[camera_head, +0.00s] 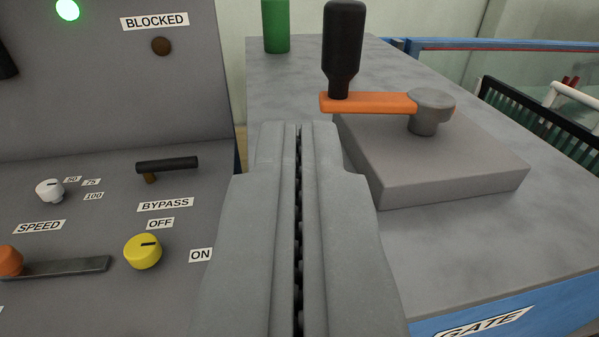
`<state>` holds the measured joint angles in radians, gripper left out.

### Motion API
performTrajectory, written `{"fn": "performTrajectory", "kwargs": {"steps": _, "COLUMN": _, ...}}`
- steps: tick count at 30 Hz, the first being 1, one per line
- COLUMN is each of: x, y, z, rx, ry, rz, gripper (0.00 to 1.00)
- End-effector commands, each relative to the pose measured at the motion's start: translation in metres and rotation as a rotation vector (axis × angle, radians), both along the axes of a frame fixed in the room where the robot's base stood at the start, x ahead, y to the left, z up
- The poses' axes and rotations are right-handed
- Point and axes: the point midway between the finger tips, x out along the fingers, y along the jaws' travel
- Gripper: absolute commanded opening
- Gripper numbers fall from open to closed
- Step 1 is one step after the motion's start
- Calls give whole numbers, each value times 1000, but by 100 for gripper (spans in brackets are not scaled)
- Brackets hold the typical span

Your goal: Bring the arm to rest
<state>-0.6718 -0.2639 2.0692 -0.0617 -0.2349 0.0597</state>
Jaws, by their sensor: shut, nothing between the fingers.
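My gripper (297,128) reaches up through the middle of the view. Its two grey fingers lie side by side, shut, with nothing held between them. The fingertips end in front of the grey table top, just left of the grey gate block (440,155). The orange crank arm (375,102) with its black handle (343,45) lies beyond and to the right of the tips. I cannot tell how far the tips are from the block. The fingers hide part of the table and the panel's right edge.
A control panel (110,215) at left carries a yellow knob (142,251), a white speed knob (49,190), a black bypass lever (168,165) and a lit green lamp (67,9). A green cylinder (276,27) stands at the back. A black rack (545,122) is at right.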

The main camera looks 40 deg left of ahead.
Motion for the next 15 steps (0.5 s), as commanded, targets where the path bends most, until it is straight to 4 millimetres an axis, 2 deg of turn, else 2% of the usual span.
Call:
{"fn": "performTrajectory", "kwargs": {"steps": 10, "x": -9, "y": -11, "z": 1, "rx": 1, "ry": 0, "rz": -8, "gripper": 0}}
{"fn": "performTrajectory", "kwargs": {"steps": 13, "x": -10, "y": -34, "z": 5, "rx": 1, "ry": -1, "rz": -37, "gripper": 0}}
{"fn": "performTrajectory", "kwargs": {"steps": 15, "x": -11, "y": -60, "z": 9, "rx": 0, "ry": 0, "rz": -72, "gripper": 0}}
